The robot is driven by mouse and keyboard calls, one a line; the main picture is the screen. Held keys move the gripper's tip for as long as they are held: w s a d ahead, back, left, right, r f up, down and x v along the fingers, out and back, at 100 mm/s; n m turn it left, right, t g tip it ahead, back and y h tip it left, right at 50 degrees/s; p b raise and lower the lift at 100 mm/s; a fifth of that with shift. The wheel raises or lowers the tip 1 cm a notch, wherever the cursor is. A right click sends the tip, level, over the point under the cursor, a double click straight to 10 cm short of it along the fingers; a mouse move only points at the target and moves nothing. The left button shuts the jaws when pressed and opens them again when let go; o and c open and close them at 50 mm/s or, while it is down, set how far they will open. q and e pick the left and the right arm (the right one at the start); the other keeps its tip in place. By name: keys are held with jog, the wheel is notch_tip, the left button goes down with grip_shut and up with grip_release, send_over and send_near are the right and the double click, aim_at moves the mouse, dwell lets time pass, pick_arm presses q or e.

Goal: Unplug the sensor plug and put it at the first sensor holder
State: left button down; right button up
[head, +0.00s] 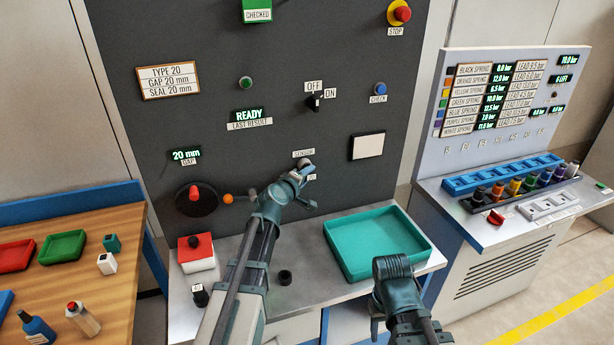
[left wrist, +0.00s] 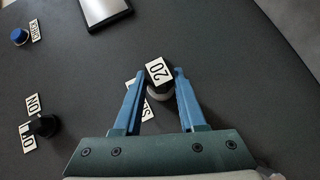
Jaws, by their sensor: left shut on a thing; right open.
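The sensor plug (left wrist: 158,72), a dark block with a white "20" label, is at the panel's SENSOR spot. My left gripper (left wrist: 159,74) is shut on it, one blue finger on each side. A grey round part shows just below the plug. In the head view my left gripper (head: 305,172) reaches the panel under the SENSOR label (head: 304,153) and partly hides the plug. A small black piece labelled "40" (head: 199,295) stands at the bench's front left. A short black round piece (head: 285,277) stands to its right; I cannot tell which is the first holder. My right gripper (head: 378,312) is open and empty, low at the front.
A teal tray (head: 375,245) lies on the bench right of my left arm. A red-topped white box (head: 196,252) stands at the left. A switch (head: 314,102) and a blue button (head: 380,88) protrude from the panel. The wooden table and spring console flank the bench.

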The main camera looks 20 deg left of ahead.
pick_arm(q)
jog(key=shift+s+d, duration=0.1)
jog(key=shift+s, duration=0.05)
dwell(0.5)
jog(key=s+d, duration=0.2)
jog(key=s, duration=0.1)
dwell(0.4)
